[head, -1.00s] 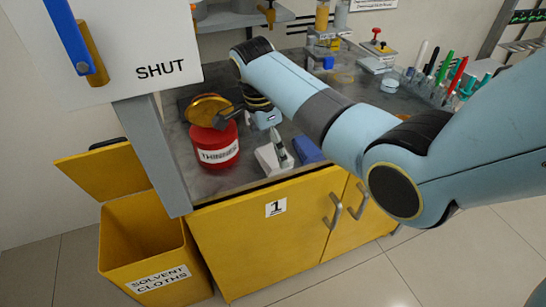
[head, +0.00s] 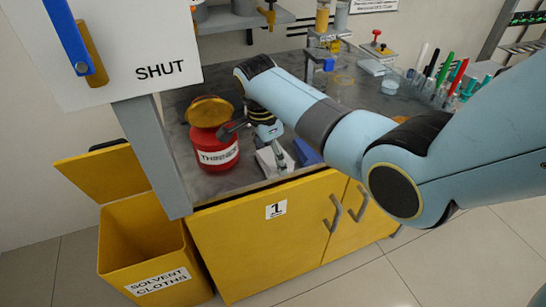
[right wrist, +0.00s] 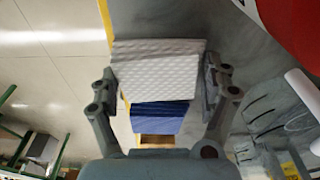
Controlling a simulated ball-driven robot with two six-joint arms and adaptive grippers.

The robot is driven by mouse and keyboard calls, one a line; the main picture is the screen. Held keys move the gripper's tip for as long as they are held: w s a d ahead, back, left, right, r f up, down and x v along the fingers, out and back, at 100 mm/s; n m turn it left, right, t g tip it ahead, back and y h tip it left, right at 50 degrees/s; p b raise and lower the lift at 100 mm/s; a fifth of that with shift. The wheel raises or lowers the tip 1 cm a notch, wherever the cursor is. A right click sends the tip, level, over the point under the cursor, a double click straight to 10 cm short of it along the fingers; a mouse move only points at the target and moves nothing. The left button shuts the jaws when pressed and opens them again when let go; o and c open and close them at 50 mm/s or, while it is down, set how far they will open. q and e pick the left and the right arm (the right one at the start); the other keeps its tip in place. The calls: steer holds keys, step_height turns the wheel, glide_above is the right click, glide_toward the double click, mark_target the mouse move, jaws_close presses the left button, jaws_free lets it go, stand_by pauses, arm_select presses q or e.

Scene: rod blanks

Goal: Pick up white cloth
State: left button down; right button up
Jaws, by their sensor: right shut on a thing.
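The white cloth (right wrist: 158,75) is a folded, textured pad seen between the two fingers of my right gripper (right wrist: 158,85) in the right wrist view. The gripper is shut on it, with a pad against each side. In the head view the white cloth (head: 266,163) is at the counter's front, right of the red can, partly hidden by the right gripper (head: 278,158). I cannot tell whether it is clear of the counter. A blue cloth (right wrist: 160,118) lies beside it, and it also shows in the head view (head: 307,153). My left gripper is out of view.
A red THINNER can (head: 216,156) with a gold lid (head: 210,111) stands close left of the gripper. A yellow SOLVENT CLOTHS bin (head: 150,250) stands open on the floor at left. A white SHUT panel (head: 120,50) hangs above. Pens and a stand fill the counter's back right.

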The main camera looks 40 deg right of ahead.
mark_target(272, 156)
step_height(272, 156, up, 4)
steer(key=shift+w+r, duration=0.1)
steer(key=shift+r, duration=0.05)
steer(key=s+d+r+p, duration=0.1)
steer(key=s+d+r, duration=0.1)
steer(key=s, duration=0.3)
steer(key=s+d+r+p, duration=0.1)
steer(key=s+d+r, duration=0.2)
steer(key=s+r, duration=0.1)
steer(key=shift+s+d+r, duration=0.25)
steer(key=shift+s+r, duration=0.1)
steer(key=shift+s, duration=0.4)
